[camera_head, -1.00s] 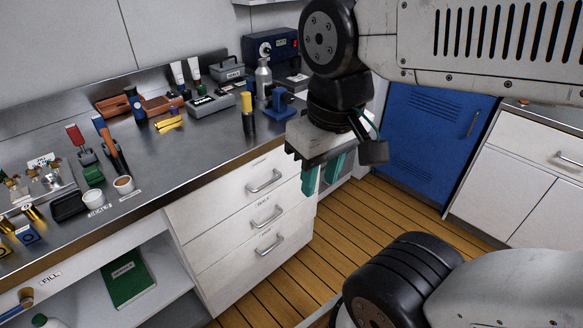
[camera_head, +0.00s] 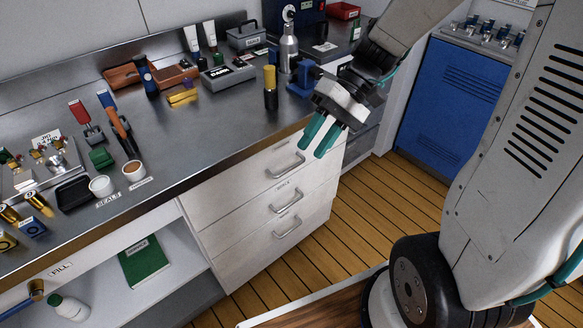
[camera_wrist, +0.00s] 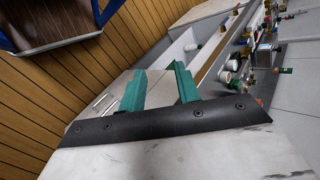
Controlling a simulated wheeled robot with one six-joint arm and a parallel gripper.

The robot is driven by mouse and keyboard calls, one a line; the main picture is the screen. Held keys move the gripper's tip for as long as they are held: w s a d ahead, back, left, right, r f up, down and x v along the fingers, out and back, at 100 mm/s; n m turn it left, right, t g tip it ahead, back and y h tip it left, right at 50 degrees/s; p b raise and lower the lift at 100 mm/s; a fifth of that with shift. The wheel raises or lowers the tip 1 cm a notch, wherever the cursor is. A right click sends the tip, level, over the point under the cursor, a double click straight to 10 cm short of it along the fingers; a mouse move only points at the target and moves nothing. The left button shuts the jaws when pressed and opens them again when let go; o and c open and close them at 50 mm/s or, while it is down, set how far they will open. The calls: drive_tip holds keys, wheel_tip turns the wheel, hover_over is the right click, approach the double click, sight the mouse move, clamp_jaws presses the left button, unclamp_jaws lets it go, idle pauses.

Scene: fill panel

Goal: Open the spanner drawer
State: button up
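A white bank of three stacked drawers stands under the bench, all shut, each with a silver bar handle. The handles are the top handle (camera_head: 286,166), the middle handle (camera_head: 287,201) and the bottom handle (camera_head: 288,228). Small labels sit above the handles; I cannot read which says spanner. My gripper (camera_head: 316,150), with two teal fingers, is in front of and above the drawers' right end, right of the top handle and touching nothing visible. In the wrist view my gripper (camera_wrist: 159,82) is open and empty, with handles (camera_wrist: 101,102) small beyond the left finger.
An open shelf with a green book (camera_head: 143,260) is left of the drawers. A blue cabinet (camera_head: 440,110) stands right. Wooden floor (camera_head: 370,210) is clear.

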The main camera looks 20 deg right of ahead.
drive_tip(key=w+d+f+m+t+y, duration=0.2)
drive_tip(key=w+f+y, duration=0.2)
drive_tip(key=w+f, duration=0.3)
drive_tip(key=m+t+y, duration=0.2)
drive_tip(key=m+t, duration=0.3)
drive_tip(key=t, duration=0.3)
approach(291, 167)
drive_tip(key=w+a+f, duration=0.1)
drive_tip(key=a, duration=0.2)
drive_tip(key=x, duration=0.6)
drive_tip(key=shift+w+a+f, duration=0.1)
drive_tip(key=shift+w+a, duration=0.15)
drive_tip(key=shift+w, duration=0.15)
clamp_jaws()
